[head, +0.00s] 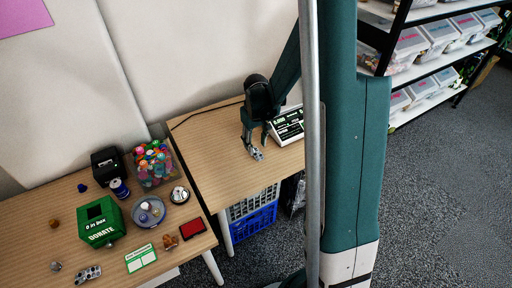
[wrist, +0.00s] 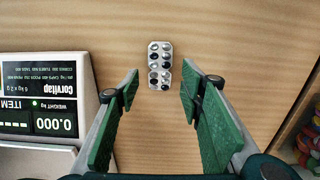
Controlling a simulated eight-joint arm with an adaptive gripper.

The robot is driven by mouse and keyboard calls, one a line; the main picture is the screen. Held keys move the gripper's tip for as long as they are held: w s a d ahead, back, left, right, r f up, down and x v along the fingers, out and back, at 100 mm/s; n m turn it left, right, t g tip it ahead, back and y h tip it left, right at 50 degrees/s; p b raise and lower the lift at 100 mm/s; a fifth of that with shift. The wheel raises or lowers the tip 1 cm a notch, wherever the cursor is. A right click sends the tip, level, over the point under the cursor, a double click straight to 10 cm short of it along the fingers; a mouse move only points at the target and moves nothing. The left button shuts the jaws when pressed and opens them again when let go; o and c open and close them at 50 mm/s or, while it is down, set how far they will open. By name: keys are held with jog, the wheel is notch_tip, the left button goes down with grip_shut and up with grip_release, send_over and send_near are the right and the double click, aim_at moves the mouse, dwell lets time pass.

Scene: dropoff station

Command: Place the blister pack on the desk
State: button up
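A silver blister pack (wrist: 160,66) with dark and light pills lies flat on the wooden desk (wrist: 225,35) in the wrist view. It also shows small in the head view (head: 257,154), just below my fingers. My gripper (wrist: 159,88) is open, with one green-padded finger on each side of the pack's line. The fingertips are apart from the pack, and nothing is between the pads. In the head view my gripper (head: 256,142) points down over the desk. The height of the fingertips above the desk cannot be told exactly.
A scale (head: 287,125) reading 0.000 stands beside my gripper. A second desk on the left holds a green donation box (head: 100,222), a clear bin of colourful items (head: 155,165), a bell (head: 180,195) and another silver pack (head: 88,274). Bare wood surrounds the blister pack.

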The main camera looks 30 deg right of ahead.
aim_at(256, 152)
notch_tip(256, 152, up, 9)
jog(key=p, duration=0.1)
jog(key=shift+p, duration=0.3)
jog(key=shift+f, duration=0.1)
dwell(0.6)
jog(key=s+a+r+t, duration=0.2)
jog(key=s+a+r, duration=0.25)
jog(key=r, duration=0.25)
jog(key=s+a+r+t, duration=0.1)
jog(key=s+a+r, duration=0.35)
jog(key=r, duration=0.35)
jog(key=s+a+r+t, duration=0.4)
jog(key=s+a, duration=0.5)
jog(key=s, duration=0.4)
jog(key=shift+s+a+r, duration=0.25)
jog(key=shift+r, duration=0.4)
